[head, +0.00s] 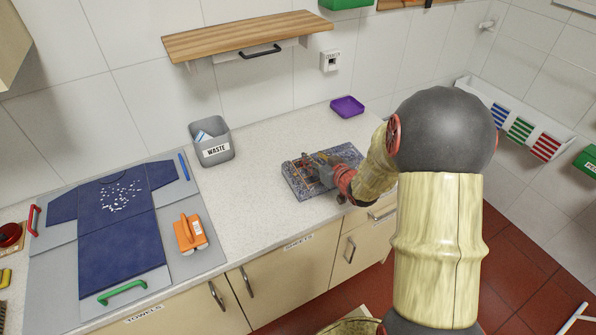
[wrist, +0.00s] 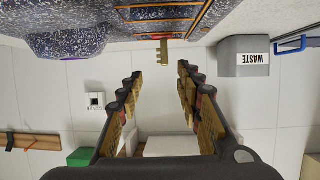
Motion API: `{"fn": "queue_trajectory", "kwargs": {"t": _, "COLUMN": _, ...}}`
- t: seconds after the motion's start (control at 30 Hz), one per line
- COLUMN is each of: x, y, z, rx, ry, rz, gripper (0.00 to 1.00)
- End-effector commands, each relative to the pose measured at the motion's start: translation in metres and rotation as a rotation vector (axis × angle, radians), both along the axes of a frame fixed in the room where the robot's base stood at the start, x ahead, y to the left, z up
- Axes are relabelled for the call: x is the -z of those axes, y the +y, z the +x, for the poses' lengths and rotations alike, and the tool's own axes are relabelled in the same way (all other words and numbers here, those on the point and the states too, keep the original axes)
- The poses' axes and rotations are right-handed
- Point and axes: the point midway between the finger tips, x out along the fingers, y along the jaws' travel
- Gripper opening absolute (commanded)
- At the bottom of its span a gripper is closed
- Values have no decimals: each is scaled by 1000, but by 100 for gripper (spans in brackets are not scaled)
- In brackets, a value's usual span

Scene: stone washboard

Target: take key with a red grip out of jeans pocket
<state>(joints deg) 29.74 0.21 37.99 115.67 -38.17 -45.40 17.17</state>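A speckled blue-grey slab (head: 297,186) lies on the counter, with tan and orange parts on top. I cannot tell whether it is the jeans. In the wrist view, which is upside down, the speckled surface (wrist: 45,15) fills the top, with orange bars or lines on a dark patch. In the head view, my gripper (head: 320,164) is over the slab, partly hidden.
A grey waste bin (head: 211,145) stands left of the slab, and a purple tray (head: 347,106) behind it. A dark blue garment (head: 120,245) with white bits lies on a grey board at left, beside an orange block (head: 190,234). A wooden shelf (head: 245,35) hangs above.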

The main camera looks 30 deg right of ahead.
Motion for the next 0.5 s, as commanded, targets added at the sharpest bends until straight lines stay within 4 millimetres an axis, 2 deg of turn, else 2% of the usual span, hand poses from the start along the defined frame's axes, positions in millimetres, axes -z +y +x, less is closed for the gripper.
{"fn": "queue_trajectory", "kwargs": {"t": 0.2, "x": 10, "y": 0, "z": 20, "rx": -1, "ry": -2, "rz": 0, "gripper": 36}}
{"fn": "queue_trajectory", "kwargs": {"t": 0.33, "x": 15, "y": 1, "z": 26, "rx": -1, "ry": 0, "rz": 0, "gripper": 36}}
{"fn": "queue_trajectory", "kwargs": {"t": 0.5, "x": 31, "y": 4, "z": 42, "rx": -2, "ry": 0, "rz": 1, "gripper": 36}}
